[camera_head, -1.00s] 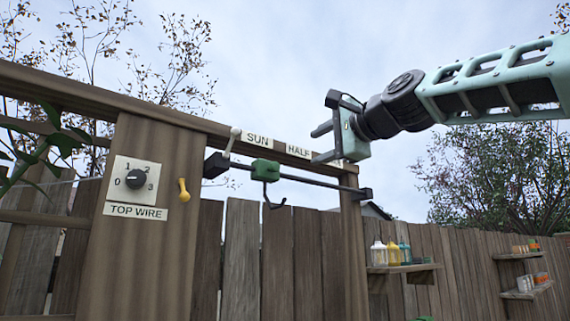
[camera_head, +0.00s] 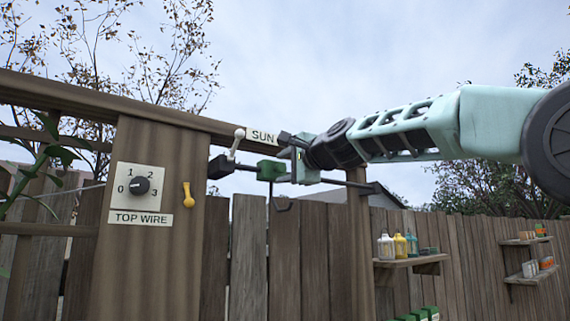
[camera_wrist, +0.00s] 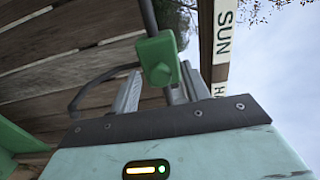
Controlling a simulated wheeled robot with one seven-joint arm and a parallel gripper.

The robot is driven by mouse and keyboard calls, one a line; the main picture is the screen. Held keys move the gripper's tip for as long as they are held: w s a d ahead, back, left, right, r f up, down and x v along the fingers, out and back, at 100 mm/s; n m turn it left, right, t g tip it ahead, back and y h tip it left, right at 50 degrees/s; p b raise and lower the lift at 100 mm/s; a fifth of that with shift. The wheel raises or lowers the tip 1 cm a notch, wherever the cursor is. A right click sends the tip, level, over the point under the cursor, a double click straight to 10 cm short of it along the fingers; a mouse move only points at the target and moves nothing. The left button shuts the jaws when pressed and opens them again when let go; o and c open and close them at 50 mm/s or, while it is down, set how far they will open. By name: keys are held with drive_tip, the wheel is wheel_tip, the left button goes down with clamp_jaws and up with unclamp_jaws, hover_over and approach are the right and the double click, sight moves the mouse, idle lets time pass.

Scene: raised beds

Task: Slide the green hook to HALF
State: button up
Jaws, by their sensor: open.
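The green hook has a green block (camera_head: 270,170) on a dark horizontal rail (camera_head: 333,182), with a dark hook hanging below. It sits below the SUN label (camera_head: 262,136). In the wrist view the block (camera_wrist: 158,58) is just ahead of my fingertips, roughly centred between them. My gripper (camera_head: 284,160) is open, close to the block's right side. I cannot tell whether the fingers touch it. The HALF label is hidden by my gripper in the head view; only its first letter shows in the wrist view (camera_wrist: 218,90).
A white-knobbed lever (camera_head: 237,142) stands at the rail's left end. Further left are the TOP WIRE dial (camera_head: 139,186) and a yellow handle (camera_head: 188,195) on a wooden post. Shelves (camera_head: 410,262) with bottles hang on the fence at right.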

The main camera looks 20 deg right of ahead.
clamp_jaws()
drive_tip(key=w+d+b, duration=0.1)
drive_tip(key=w+d, duration=0.1)
drive_tip(key=d, duration=0.5)
drive_tip(key=w+d+b, duration=0.1)
drive_tip(key=w+d, duration=0.2)
drive_tip(key=d, duration=0.5)
drive_tip(key=shift+d+b, duration=0.15)
drive_tip(key=shift+b, duration=0.25)
unclamp_jaws()
